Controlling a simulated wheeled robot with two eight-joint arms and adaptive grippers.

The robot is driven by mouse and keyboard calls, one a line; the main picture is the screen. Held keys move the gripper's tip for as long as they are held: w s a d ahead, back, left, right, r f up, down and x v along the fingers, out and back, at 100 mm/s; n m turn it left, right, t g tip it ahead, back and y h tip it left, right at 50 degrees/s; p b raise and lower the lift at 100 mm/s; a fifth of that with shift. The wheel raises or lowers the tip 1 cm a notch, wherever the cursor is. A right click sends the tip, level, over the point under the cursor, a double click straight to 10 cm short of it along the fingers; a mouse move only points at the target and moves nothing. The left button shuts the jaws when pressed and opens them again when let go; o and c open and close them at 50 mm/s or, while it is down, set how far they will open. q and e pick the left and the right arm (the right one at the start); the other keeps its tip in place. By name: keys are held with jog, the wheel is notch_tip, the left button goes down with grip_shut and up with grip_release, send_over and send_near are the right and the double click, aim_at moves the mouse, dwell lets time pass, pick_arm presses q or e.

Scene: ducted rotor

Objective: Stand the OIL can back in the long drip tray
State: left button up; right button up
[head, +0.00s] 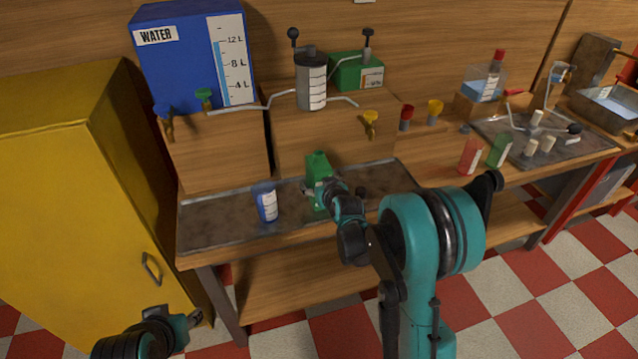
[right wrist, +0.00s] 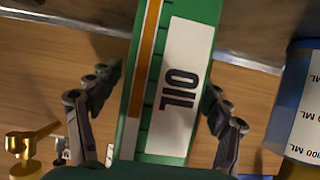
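The green OIL can (head: 318,168) stands upright, as far as I can see, over the long drip tray (head: 222,213). Its base is partly hidden by my arm, so I cannot tell whether it rests on the tray. My right gripper (head: 318,191) is at the can, one finger on each side. In the right wrist view the OIL label of the can (right wrist: 172,90) lies between the fingers, with a narrow gap at the left finger; the picture is upside down. My left gripper (head: 182,322) is low at the left, away from the tray; its fingers are unclear.
A blue cup (head: 266,203) stands in the tray left of the can and shows in the right wrist view (right wrist: 300,105). A blue WATER container (head: 185,60) and a crank canister (head: 311,82) stand on wooden boxes behind. A yellow cabinet (head: 70,200) borders the left.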

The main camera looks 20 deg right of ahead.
jog(key=s+a+r+g, duration=0.1)
jog(key=s+r, duration=0.3)
jog(key=s, duration=0.7)
jog(key=s+a+r+g, duration=0.2)
jog(key=s+r, duration=0.1)
jog(key=s, duration=0.8)
jog(key=s+f+g, duration=0.1)
jog(key=s+g, duration=0.1)
jog(key=s, duration=1.2)
jog(key=shift+s+f+g, duration=0.4)
